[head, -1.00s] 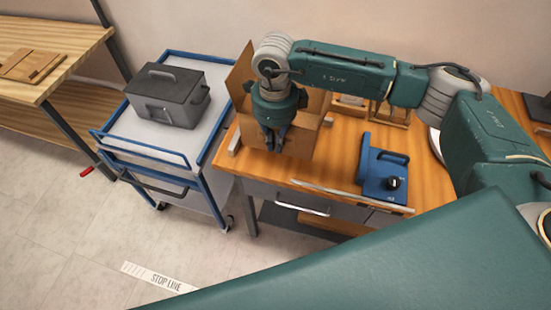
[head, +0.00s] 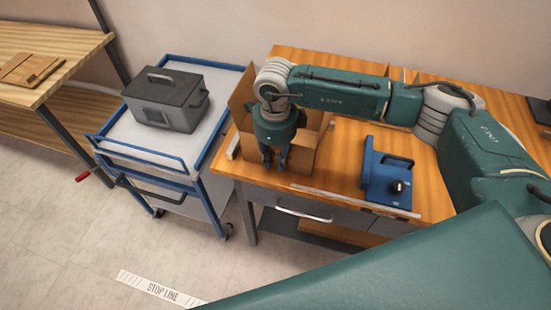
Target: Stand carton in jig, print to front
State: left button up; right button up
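The brown cardboard carton (head: 303,155) is at the left end of the wooden bench, with a tall panel (head: 241,101) rising at its left. My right gripper (head: 275,164) points down at the carton and hides much of it. Its fingers look close together and the carton moves with them, so it appears shut on the carton; the contact itself is hard to see. Pale wooden strips (head: 232,143) show beside the carton and may be part of the jig. I cannot make out the print or whether the carton touches the bench. My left gripper is out of view.
A pale bar (head: 340,200) lies along the bench's front edge. A blue-railed cart (head: 141,149) with a grey case (head: 166,100) stands left. Another wooden table (head: 45,45) is at far left.

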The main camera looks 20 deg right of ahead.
jog(key=shift+r, duration=0.2)
notch_tip(320, 180, up, 12)
jog(key=b, duration=0.2)
jog(key=shift+b, duration=0.3)
jog(key=shift+s+f, duration=0.1)
jog(key=shift+s, duration=0.05)
dwell(0.4)
